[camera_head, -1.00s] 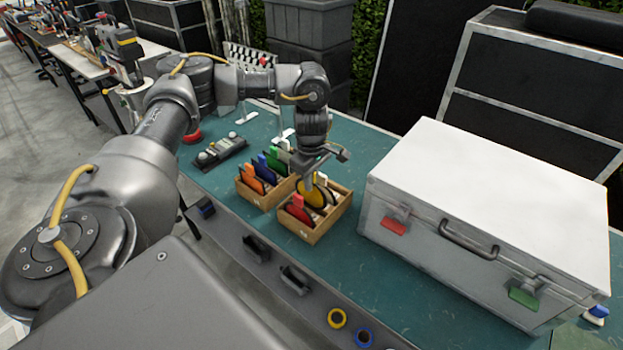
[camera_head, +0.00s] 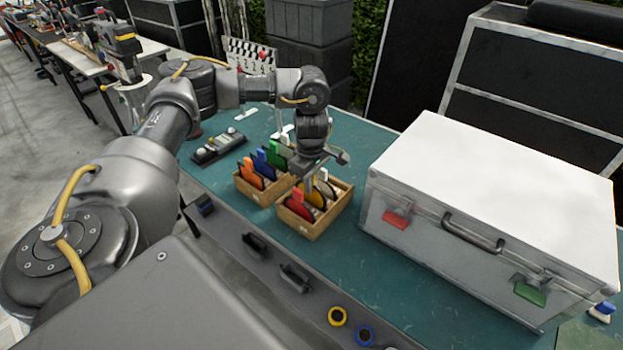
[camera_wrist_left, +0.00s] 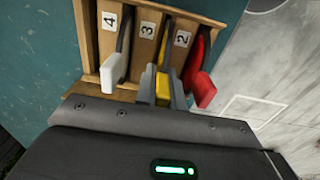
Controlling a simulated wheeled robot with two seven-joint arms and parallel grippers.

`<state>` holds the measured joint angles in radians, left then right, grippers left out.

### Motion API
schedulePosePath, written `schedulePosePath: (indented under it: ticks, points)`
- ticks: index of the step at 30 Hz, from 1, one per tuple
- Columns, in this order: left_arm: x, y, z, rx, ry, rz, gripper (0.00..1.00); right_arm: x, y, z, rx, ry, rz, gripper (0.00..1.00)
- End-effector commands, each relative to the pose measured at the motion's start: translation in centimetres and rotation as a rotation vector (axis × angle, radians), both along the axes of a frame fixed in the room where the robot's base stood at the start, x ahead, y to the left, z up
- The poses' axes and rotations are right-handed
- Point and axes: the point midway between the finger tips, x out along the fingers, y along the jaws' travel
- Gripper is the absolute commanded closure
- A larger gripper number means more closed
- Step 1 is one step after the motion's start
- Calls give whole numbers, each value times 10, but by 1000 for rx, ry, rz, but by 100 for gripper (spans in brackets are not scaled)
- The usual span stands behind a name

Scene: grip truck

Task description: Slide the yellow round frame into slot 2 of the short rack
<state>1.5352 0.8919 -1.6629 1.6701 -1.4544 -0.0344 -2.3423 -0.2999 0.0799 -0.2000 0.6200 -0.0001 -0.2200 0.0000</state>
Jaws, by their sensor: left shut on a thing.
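The yellow round frame (camera_wrist_left: 162,88) sits in a wooden rack (camera_wrist_left: 88,40) in the left wrist view, in the gap between labels 3 and 2. My left gripper (camera_wrist_left: 165,95) is shut on its yellow tab. In the head view my left gripper (camera_head: 310,178) points down over the right-hand wooden rack (camera_head: 312,228), and a little of the yellow frame (camera_head: 325,188) shows there. A red frame (camera_wrist_left: 200,75) stands right of label 2, and a white-tabbed frame (camera_wrist_left: 115,68) stands between labels 4 and 3. I cannot tell if the yellow frame touches the bottom.
A second wooden rack (camera_head: 258,194) with orange, blue, green and grey frames stands close on the left. A large silver case (camera_head: 480,220) stands to the right. A grey device (camera_head: 217,147) lies behind left. The green table front (camera_head: 390,270) is clear.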

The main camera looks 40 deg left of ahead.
Motion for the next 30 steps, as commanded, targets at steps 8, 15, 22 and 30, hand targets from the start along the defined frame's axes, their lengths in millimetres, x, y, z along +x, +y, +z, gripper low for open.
schedulePosePath:
  ticks: [8,15,22,30]
  points:
    - [0,0,-10,0,0,0,100,0,1,-7,1,0,-1,6]
    - [0,0,-17,0,0,0,100,0,1,-13,1,0,-1,6]
    - [0,0,-21,-1,-1,0,86,0,1,-15,1,0,-1,6]
    - [0,0,-21,0,0,0,64,0,1,-15,1,0,-1,6]
